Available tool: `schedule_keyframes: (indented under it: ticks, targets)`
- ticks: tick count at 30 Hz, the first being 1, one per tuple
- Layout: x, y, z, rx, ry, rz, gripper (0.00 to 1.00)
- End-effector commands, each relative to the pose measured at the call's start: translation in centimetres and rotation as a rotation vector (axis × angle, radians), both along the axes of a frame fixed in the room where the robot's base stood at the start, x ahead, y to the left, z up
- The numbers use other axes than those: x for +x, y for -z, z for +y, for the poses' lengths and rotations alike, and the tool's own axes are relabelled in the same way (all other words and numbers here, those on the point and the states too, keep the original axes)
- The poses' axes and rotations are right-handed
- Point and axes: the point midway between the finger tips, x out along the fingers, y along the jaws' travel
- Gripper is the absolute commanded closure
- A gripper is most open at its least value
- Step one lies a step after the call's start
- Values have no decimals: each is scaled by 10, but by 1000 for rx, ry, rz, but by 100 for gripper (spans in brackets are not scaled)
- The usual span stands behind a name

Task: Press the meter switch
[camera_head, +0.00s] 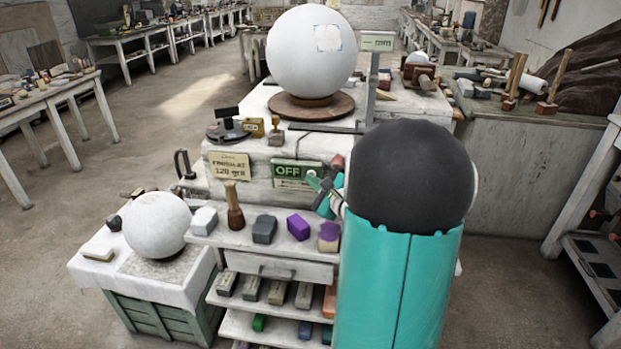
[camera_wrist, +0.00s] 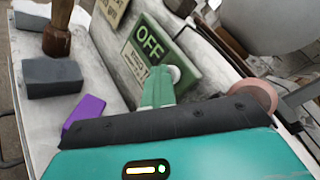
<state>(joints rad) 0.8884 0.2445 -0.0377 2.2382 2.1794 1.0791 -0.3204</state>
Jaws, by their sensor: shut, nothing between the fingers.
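A green panel marked OFF (camera_head: 297,174) is fixed to the front of the pale workbench block. It also shows large in the wrist view (camera_wrist: 152,45). My gripper (camera_head: 318,184) is shut and empty, at the panel's lower right side. In the wrist view its green fingers (camera_wrist: 160,86) point at the panel, just below the OFF lettering. A small white round piece shows at the fingertips; I cannot tell whether it is part of the panel or the gripper, or whether they touch. A meter-like display (camera_head: 377,41) stands on a post behind.
A big white sphere (camera_head: 311,52) rests on a turntable behind the panel. A tan sign (camera_head: 230,166) is left of it. Below, a shelf holds a grey block (camera_head: 264,229), a purple block (camera_head: 298,227) and a wooden-handled tool (camera_head: 235,208). A reddish knob (camera_head: 337,162) is near my gripper.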

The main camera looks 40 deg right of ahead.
Motion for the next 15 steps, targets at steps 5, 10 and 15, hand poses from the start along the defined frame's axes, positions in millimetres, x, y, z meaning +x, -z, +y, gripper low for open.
schedule_keyframes:
  ticks: [5,10,15]
  targets:
    - [-2,-1,1,0,4,0,100]
    - [-5,0,4,0,5,0,100]
    - [-5,0,4,0,4,0,100]
